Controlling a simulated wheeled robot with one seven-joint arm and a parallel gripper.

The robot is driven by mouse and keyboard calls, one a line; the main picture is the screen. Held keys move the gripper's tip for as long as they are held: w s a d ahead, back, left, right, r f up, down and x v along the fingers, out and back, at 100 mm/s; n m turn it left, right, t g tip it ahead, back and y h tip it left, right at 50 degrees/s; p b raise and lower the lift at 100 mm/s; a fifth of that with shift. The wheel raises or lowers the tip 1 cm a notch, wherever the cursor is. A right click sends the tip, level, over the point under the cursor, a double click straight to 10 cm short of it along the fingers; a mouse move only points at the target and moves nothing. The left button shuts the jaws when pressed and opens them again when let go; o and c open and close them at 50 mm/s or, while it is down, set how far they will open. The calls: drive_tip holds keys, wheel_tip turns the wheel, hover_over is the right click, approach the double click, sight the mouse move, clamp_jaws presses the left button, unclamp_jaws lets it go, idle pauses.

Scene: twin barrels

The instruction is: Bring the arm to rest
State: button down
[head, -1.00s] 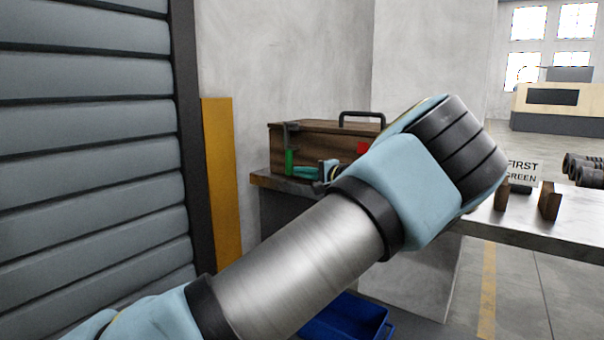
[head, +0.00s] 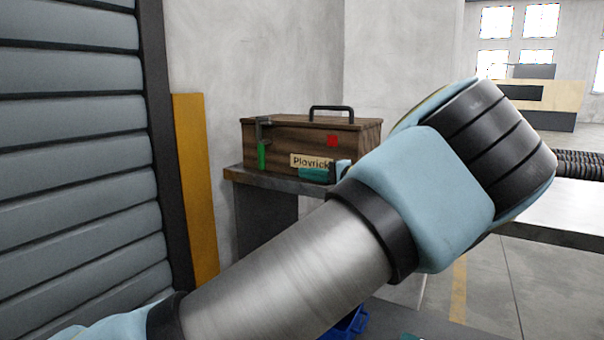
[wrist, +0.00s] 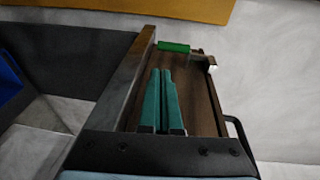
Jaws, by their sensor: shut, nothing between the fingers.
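My arm crosses the head view from lower left to upper right, bent at a thick black-ringed joint. My gripper (head: 313,174) shows as small teal fingers in front of the wooden box, partly hidden behind my arm. In the wrist view the two teal fingers (wrist: 161,72) lie side by side, shut and empty. The wooden box (head: 290,138) has a black handle, a red square and a name label that is partly covered. In the wrist view, the box's wooden side (wrist: 203,100) lies behind the fingers; I cannot tell whether they touch it.
The box stands on a grey bench (head: 238,176). A green piece (head: 262,155) hangs at its latch. A blue bin (head: 348,324) is low behind my arm. A yellow post (head: 195,190) and slatted shutter (head: 75,150) stand left. Dark ribbed hoses (head: 580,163) lie at right.

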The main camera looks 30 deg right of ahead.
idle(0.4)
drive_tip(key=w+a+f+n+g+y, duration=0.15)
drive_tip(key=w+a+f+g, duration=0.25)
drive_tip(key=a, duration=0.6)
drive_tip(key=w+a+f+n+g+y, duration=0.1)
drive_tip(key=w+a+f+n+g, duration=0.25)
drive_tip(key=a, duration=0.65)
drive_tip(key=s+a+f+n+g+h, duration=0.1)
drive_tip(key=s+a+f+g, duration=0.2)
drive_tip(key=a, duration=0.5)
drive_tip(key=s+a+f+n+g+h, duration=0.1)
drive_tip(key=s+a+f+g+h, duration=0.15)
drive_tip(key=a+f, duration=0.4)
drive_tip(key=s+a+r+n+g+h, duration=0.1)
drive_tip(key=s+a+r+n+h, duration=0.15)
drive_tip(key=s+a, duration=0.45)
drive_tip(key=s+a+r+n+g+h, duration=0.1)
drive_tip(key=s+a+n+h, duration=0.1)
drive_tip(key=s+a+n, duration=0.35)
wheel_tip(320, 180, up, 18)
drive_tip(key=s+m+p, duration=0.1)
drive_tip(key=m+p, duration=0.1)
drive_tip(key=p, duration=1.5)
drive_tip(key=shift+s+a+p, duration=0.2)
drive_tip(key=shift+s+p, duration=0.05)
drive_tip(key=shift+p, duration=0.05)
drive_tip(key=shift+f, duration=0.1)
